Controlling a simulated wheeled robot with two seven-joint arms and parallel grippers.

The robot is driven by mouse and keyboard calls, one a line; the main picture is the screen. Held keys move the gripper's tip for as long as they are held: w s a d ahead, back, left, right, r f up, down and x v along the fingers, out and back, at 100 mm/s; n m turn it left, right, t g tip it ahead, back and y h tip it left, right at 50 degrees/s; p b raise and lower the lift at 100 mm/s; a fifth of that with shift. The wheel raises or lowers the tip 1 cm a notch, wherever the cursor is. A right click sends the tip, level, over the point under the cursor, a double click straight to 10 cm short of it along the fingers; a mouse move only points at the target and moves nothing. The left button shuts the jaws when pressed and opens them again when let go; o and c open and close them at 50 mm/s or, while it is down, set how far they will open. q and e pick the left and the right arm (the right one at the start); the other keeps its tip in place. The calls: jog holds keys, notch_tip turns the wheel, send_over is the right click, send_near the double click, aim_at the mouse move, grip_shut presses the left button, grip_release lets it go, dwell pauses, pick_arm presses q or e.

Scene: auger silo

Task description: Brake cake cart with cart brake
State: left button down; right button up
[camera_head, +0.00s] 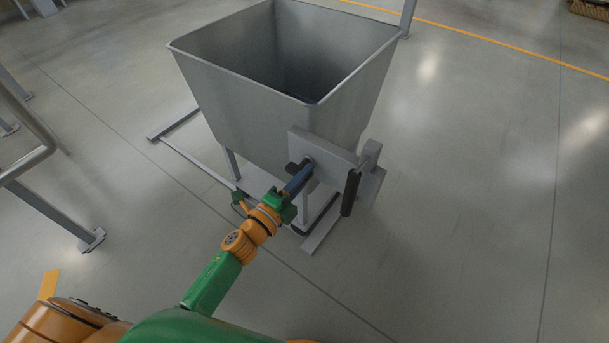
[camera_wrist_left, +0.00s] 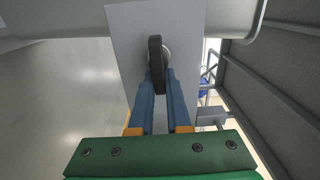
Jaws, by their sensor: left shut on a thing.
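A grey metal hopper (camera_head: 250,115) with sloped sides and an open top stands on legs at the middle of the head view. A flat grey plate (camera_head: 325,150) is on its near side and also shows in the left wrist view (camera_wrist_left: 125,40). A short dark lever (camera_wrist_left: 156,50) sits on a round pivot on this plate. My left gripper (camera_head: 304,172) is shut on the lever, its blue fingers on both sides of the lever's lower part in the left wrist view (camera_wrist_left: 158,80). No label shows whether the lever is the cart brake. My right gripper is out of view.
A dark hanging handle (camera_head: 350,192) is just right of my left gripper. Flat grey floor bars (camera_head: 322,222) lie under the hopper. A grey tubular rail (camera_head: 40,150) stands at the left. The floor at the right is clear up to a yellow line (camera_head: 490,47).

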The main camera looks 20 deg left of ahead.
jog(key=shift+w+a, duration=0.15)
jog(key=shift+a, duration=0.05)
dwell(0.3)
pick_arm(q)
jog(key=c, duration=0.9)
grip_release()
jog(key=v, duration=0.7)
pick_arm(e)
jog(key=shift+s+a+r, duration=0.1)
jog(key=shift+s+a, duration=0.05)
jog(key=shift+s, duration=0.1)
